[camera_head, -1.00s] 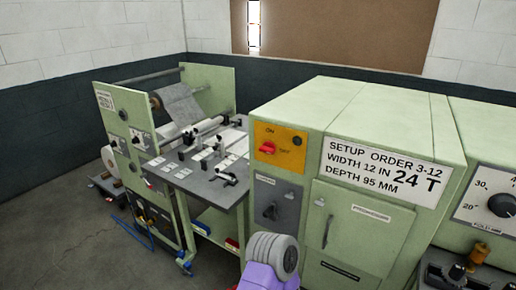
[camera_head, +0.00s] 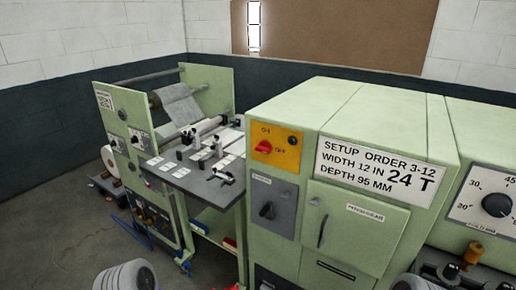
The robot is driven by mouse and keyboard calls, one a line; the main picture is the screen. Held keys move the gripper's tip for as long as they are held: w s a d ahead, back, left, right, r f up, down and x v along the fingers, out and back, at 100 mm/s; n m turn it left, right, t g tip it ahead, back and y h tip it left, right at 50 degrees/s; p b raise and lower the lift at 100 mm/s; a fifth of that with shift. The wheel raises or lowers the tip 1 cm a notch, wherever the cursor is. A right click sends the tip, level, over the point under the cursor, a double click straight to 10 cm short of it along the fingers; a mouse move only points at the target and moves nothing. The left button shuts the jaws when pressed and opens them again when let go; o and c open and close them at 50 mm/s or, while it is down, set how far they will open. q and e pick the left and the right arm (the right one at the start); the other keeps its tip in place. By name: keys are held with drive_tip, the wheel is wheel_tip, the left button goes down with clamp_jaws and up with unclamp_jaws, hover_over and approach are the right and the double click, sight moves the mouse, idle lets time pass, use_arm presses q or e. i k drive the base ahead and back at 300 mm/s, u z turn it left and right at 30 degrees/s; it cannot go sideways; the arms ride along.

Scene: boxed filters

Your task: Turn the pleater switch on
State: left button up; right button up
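A red rotary switch (camera_head: 264,147) sits on a yellow panel (camera_head: 289,157) on the front of the green cabinet. One marking is above it and one to its right; in the earlier frame they read ON and OFF. Its handle looks roughly level, towards the right-hand marking, but it is small. Below, a black switch (camera_head: 267,210) sits on a grey panel (camera_head: 285,222) with a label too small to read. I cannot tell which is named the pleater switch. Neither gripper shows; only grey ribbed parts, apparently of my arms, show at the bottom edge. Nothing touches either switch.
The green cabinet (camera_head: 375,115) bears a setup order sign (camera_head: 375,168) and a handled door (camera_head: 345,230). A roll-fed machine (camera_head: 205,90) with a worktable stands to its left. A dial (camera_head: 497,205) is at right. The floor at left is mostly clear.

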sight(263, 147)
drive_tip(key=k, duration=1.2)
drive_tip(key=u, duration=0.65)
drive_tip(key=i, duration=1.75)
drive_tip(key=z, duration=1)
